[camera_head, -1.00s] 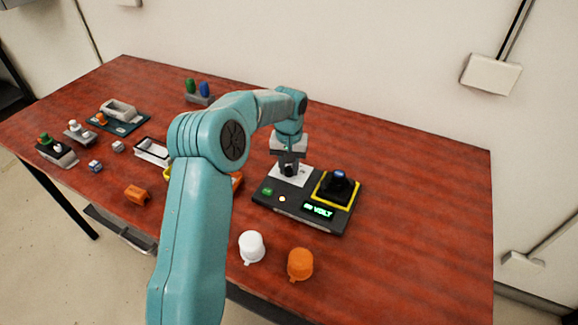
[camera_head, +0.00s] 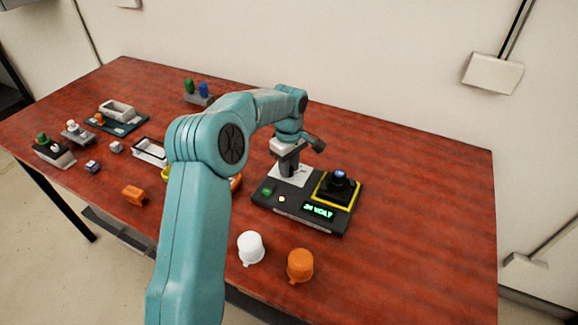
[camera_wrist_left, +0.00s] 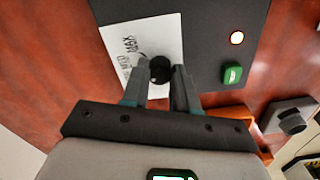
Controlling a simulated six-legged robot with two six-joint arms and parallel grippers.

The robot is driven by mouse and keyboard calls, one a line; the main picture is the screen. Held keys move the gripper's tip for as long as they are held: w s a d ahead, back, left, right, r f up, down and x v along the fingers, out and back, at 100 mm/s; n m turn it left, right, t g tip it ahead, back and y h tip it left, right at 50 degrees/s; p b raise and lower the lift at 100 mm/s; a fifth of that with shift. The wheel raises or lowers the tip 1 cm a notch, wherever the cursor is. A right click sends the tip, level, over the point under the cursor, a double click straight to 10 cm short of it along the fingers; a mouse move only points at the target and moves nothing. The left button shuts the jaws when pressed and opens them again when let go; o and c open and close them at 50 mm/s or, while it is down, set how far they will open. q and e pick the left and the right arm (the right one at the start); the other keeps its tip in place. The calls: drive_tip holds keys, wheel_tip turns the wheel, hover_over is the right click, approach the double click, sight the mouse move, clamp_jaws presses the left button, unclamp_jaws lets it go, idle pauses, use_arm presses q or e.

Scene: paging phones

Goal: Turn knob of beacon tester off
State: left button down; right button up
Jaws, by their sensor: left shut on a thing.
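The beacon tester (camera_head: 292,207) is a dark box near the middle of the red table, with a white dial plate (camera_head: 299,180), a lit green display (camera_head: 318,211) seeming to read 24 VOLT, a green button (camera_head: 268,190) and a small glowing lamp (camera_head: 282,199). A dark beacon with a blue top (camera_head: 340,182) sits in its yellow-edged square. My left gripper (camera_head: 289,169) points down over the dial plate and hides the knob in the head view. In the left wrist view, the gripper (camera_wrist_left: 160,76) is shut on the black knob (camera_wrist_left: 159,68). My right gripper is not in view.
A white cap (camera_head: 250,247) and an orange cap (camera_head: 300,265) stand in front of the tester. An orange block (camera_head: 134,195), a white-rimmed tray (camera_head: 151,151) and several small parts lie at the left. The table right of the tester is clear.

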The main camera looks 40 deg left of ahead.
use_arm(q)
drive_tip(key=shift+a+r+n, duration=0.1)
drive_tip(key=shift+r+n, duration=0.05)
drive_tip(key=shift+n, duration=1.75)
drive_tip(key=c, duration=0.9)
unclamp_jaws()
drive_tip(key=shift+o, duration=0.2)
drive_tip(key=shift+w+r, duration=0.1)
drive_tip(key=shift+r, duration=0.35)
wheel_tip(320, 180, up, 15)
drive_tip(key=p, duration=0.1)
drive_tip(key=shift+r+p, duration=0.15)
drive_tip(key=shift+p, duration=0.15)
